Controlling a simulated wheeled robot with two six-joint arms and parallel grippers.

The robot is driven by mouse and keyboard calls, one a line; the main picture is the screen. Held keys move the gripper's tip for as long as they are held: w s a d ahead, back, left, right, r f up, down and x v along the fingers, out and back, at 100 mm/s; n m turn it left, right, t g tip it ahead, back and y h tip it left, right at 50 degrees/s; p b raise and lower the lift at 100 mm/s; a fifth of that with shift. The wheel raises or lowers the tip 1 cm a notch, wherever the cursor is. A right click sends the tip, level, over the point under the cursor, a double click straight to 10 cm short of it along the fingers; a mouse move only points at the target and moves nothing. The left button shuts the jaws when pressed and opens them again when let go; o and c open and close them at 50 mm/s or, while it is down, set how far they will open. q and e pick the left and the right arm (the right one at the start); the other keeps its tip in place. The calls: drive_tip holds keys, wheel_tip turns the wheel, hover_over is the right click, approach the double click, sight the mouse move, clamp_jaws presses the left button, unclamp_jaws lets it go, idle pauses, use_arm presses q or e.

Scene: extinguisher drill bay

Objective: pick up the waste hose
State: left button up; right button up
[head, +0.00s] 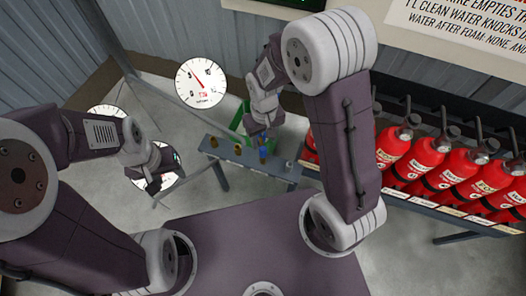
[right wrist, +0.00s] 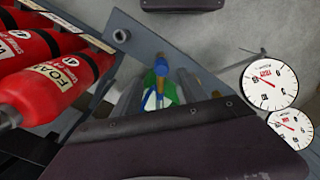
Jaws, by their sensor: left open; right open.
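No part is clearly marked as the waste hose, so I cannot tell which one it is. In the head view a narrow grey bench (head: 226,153) carries several small fittings, among them a brown one (head: 213,142) and a blue one (head: 264,153). My right gripper (head: 262,130) is open, just above the blue fitting. My left gripper (head: 152,172) is open and empty, away to the left of the bench.
Red extinguishers (head: 455,170) stand in a row on a rack at the right, close to my right arm. White dial gauges (head: 201,82) stand at the left and behind the bench. A sign (head: 465,20) hangs upper right.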

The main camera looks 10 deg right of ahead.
sight(263, 148)
wheel_tip(263, 148, down, 3)
drive_tip(key=shift+w+a+f+b, duration=0.1)
drive_tip(key=shift+b, duration=0.25)
wheel_tip(263, 148, down, 5)
drive_tip(key=shift+a+r+b, duration=0.1)
drive_tip(key=shift+r+b, duration=0.1)
drive_tip(key=shift+b, duration=0.65)
clamp_jaws()
